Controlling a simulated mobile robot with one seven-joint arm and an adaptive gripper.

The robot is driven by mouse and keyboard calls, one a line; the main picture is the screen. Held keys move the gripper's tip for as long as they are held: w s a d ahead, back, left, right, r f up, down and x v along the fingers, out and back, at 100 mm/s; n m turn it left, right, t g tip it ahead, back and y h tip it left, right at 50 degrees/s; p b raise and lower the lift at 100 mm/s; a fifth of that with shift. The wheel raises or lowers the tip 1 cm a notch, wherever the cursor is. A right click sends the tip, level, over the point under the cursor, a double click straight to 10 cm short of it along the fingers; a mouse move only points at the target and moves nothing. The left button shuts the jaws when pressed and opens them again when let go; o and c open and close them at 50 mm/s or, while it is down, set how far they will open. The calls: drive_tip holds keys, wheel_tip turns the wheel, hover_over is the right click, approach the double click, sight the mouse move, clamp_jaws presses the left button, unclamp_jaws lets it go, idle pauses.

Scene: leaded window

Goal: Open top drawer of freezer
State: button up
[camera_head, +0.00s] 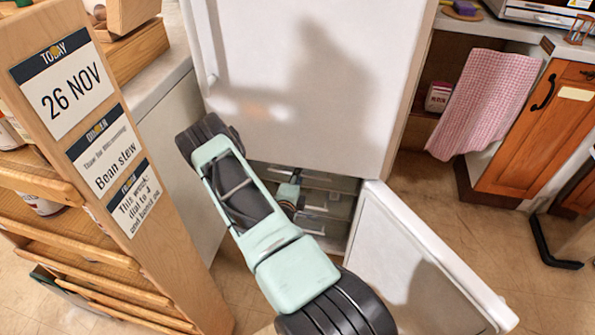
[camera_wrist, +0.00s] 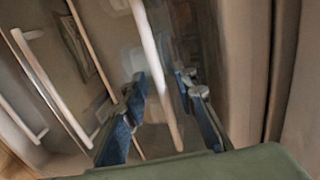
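The freezer's lower compartment is open in the head view, with its white door (camera_head: 415,270) swung out to the right. Its top drawer (camera_head: 335,183) sits just under the upper door, and other drawers with pale handles are stacked below. My gripper (camera_head: 292,186) is at the left part of the drawer fronts, partly covered by my arm. In the wrist view my gripper (camera_wrist: 163,83) has its two blue fingers apart. A white bar (camera_wrist: 153,55), seemingly a drawer handle, runs between them with gaps on both sides. I cannot tell whether it touches either finger.
The closed white upper door (camera_head: 300,80) is above my arm. A wooden shelf unit (camera_head: 160,220) with signs stands close on the left. A wooden cabinet (camera_head: 535,125) with a pink towel (camera_head: 485,100) is at right. Bare floor (camera_head: 500,240) lies right of the freezer door.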

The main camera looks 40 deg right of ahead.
drive_tip(key=shift+w+d, duration=0.3)
drive_tip(key=shift+d, duration=0.05)
clamp_jaws()
